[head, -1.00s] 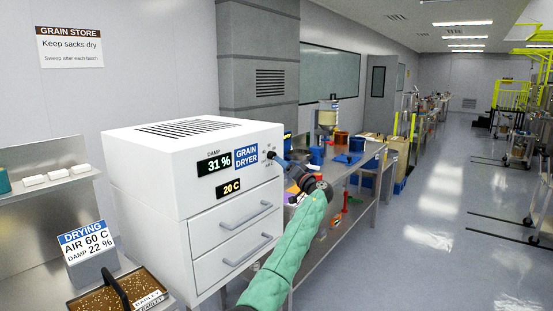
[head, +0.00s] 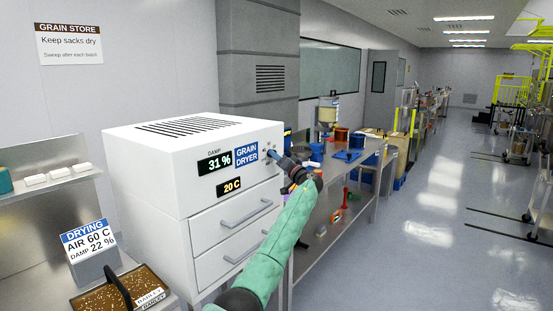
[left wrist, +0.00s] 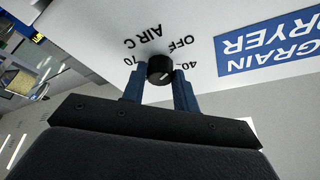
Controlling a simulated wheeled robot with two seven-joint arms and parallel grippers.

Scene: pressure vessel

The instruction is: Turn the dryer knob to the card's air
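The white grain dryer (head: 150,160) reads DAMP 31 % and 20 C on its front. Its black dryer knob (left wrist: 160,68) sits between the two blue fingers of my left gripper (left wrist: 160,85), which appear shut on its sides. The dial reads AIR C, with OFF, 40 and 70 around the knob. A small white mark shows on the knob, but its exact setting is hard to read. In the head view my left gripper (head: 271,155) reaches the front's upper right and covers the knob. The drying card (head: 89,241) reads AIR 60 C, DAMP 22 %. My right gripper is out of view.
A tray of grain (head: 104,297) labelled BARLEY stands in front of the card. Two drawers with grey handles (head: 246,213) lie below the dryer's displays. A metal bench (head: 335,222) with blue and orange items stands behind my left arm. The aisle at right is open floor.

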